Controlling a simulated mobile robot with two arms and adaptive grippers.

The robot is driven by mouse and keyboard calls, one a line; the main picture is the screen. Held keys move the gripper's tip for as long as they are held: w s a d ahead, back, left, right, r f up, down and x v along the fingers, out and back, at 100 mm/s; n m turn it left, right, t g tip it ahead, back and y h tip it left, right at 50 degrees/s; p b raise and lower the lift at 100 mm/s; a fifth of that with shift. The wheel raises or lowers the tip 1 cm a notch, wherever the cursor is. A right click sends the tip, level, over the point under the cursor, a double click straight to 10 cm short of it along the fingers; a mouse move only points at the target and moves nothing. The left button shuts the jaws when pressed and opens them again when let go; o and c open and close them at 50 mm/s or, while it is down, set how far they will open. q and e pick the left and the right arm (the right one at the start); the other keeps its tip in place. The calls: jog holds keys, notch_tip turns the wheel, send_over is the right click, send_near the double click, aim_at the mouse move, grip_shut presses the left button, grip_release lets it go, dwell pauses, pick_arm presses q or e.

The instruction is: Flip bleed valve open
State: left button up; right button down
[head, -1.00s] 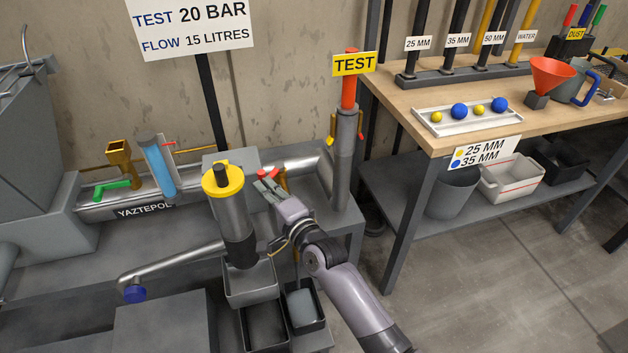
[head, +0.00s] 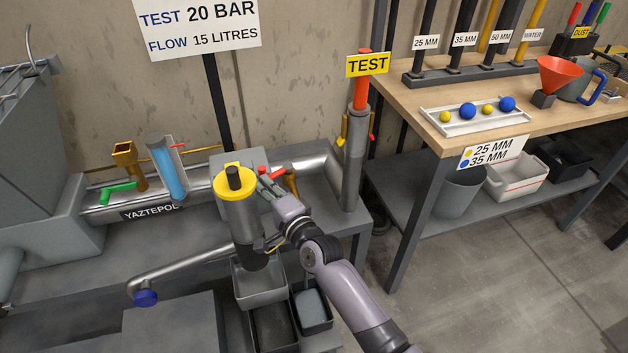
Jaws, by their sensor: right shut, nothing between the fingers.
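My right gripper (head: 266,182) is shut and empty. Its fingertips are just right of the yellow-capped grey cylinder (head: 238,208), in front of the large grey pipe. A small red piece (head: 263,169) shows at the fingertips, and an orange-brown fitting (head: 291,182) stands just right of them. The fingers partly hide this spot, so I cannot tell whether they touch the red piece or whether it is the bleed valve's lever. A green lever (head: 119,188) lies along the pipe at the left, below a brass funnel-shaped fitting (head: 126,158). My left gripper is not in view.
A grey post with a red top (head: 362,80) and TEST sign stands right of my gripper. Grey bins (head: 258,284) sit below the cylinder. A wooden bench (head: 425,135) with a ball tray (head: 452,129) is at right. Open floor lies at lower right.

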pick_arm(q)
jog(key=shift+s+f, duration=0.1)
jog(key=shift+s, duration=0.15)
pick_arm(e)
jog(key=v, duration=1.2)
dwell(0.4)
